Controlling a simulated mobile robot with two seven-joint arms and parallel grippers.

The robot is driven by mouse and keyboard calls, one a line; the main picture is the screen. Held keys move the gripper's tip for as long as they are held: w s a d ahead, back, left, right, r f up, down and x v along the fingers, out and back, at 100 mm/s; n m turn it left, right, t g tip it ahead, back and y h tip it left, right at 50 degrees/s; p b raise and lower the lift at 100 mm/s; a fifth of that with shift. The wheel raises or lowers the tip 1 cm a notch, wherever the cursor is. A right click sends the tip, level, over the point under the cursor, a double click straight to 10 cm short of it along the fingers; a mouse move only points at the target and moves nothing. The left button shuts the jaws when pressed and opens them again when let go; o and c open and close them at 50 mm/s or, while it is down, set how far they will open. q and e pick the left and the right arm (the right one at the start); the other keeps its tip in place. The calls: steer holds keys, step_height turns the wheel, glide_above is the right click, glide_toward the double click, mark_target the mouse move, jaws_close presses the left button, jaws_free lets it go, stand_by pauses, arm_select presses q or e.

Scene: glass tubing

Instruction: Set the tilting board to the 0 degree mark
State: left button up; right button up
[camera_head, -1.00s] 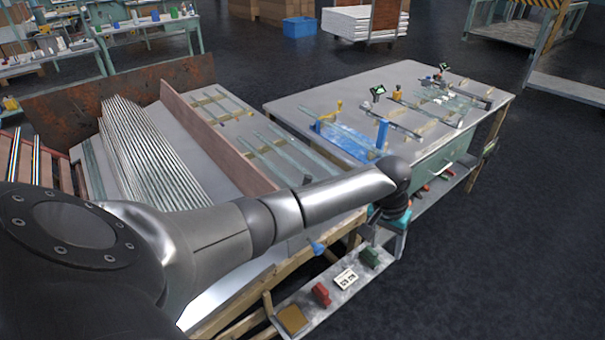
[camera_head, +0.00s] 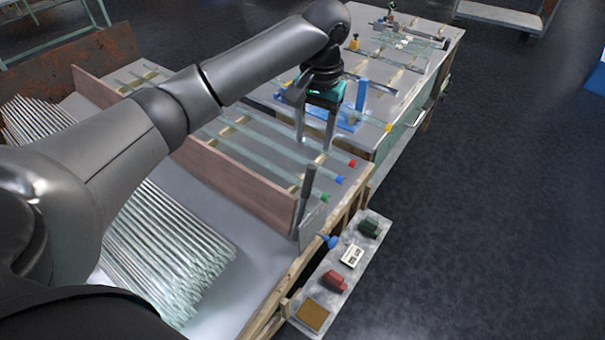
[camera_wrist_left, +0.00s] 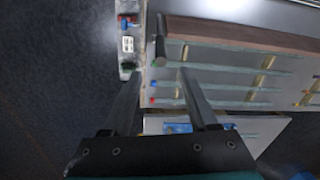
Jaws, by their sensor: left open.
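The long reddish-brown board (camera_head: 235,180), which I take for the tilting board, stands on edge across the grey bench. It also shows in the wrist view (camera_wrist_left: 240,35). A dark upright bar (camera_head: 308,184) is at its near end, by a small grey plate (camera_head: 313,222); the bar also shows in the wrist view (camera_wrist_left: 160,42). No degree marks are readable. My left gripper (camera_head: 315,145) is open and empty, pointing down above the tube rows, beyond the bar and apart from it. Its two fingers show in the wrist view (camera_wrist_left: 160,78). My right gripper is not in view.
Stacked glass tubes (camera_head: 165,250) lie left of the board. Glass tubes with red and blue ends (camera_head: 290,150) lie on its right. A low shelf (camera_head: 345,275) with small blocks runs along the bench front. A second table (camera_head: 425,40) with a blue fixture stands behind. Floor at right is clear.

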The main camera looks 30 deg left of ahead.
mark_target(309, 172)
arm_select(q)
steer(key=f, duration=0.4)
steer(key=f+b, duration=0.1)
steer(key=f, duration=0.3)
steer(key=f+b, duration=0.1)
steer(key=f, duration=0.3)
steer(key=shift+a, duration=0.4)
steer(key=shift+f, duration=0.8)
jaws_close()
steer(key=shift+a+r, duration=0.1)
